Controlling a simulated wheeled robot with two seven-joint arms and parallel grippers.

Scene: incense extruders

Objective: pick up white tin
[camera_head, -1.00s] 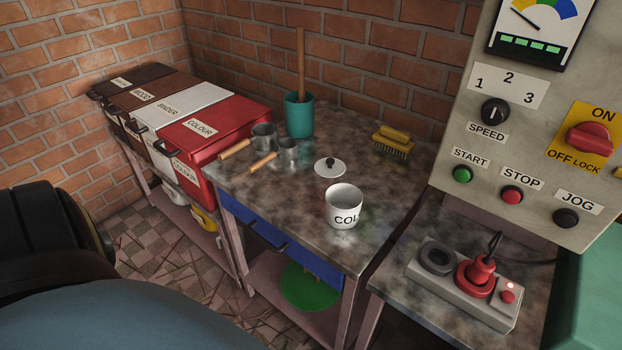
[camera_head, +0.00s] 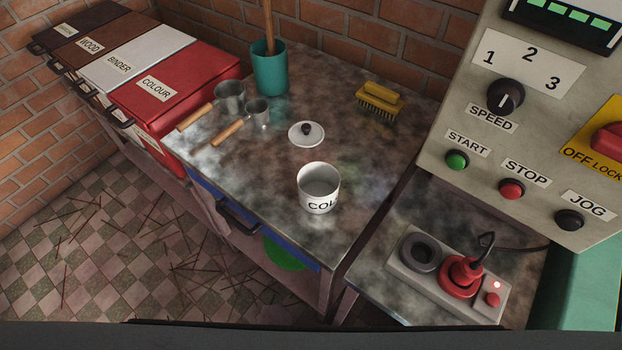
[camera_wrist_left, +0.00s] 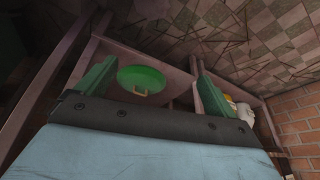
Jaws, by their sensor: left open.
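The white tin (camera_head: 319,190) stands upright and open on the metal-topped bench (camera_head: 270,200), near its front edge. Black letters "COL" show on its side, and it looks empty. Its white lid (camera_head: 307,136) with a dark knob lies on the bench just behind it, apart from it. My left gripper (camera_wrist_left: 153,68) shows in the left wrist view as two green fingers spread wide with nothing between them. Beyond them is a green disc (camera_wrist_left: 146,79) with a yellow handle, on the shelf under the bench. The tin is not in that view. My right gripper is in neither view.
Two metal scoops (camera_head: 230,97) with wooden handles and a teal pot (camera_head: 270,70) stand behind left. A yellow brush (camera_head: 380,98) lies behind right. The control panel (camera_head: 540,130) and a socket box (camera_head: 450,275) are right. Labelled bins (camera_head: 175,90) are left.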

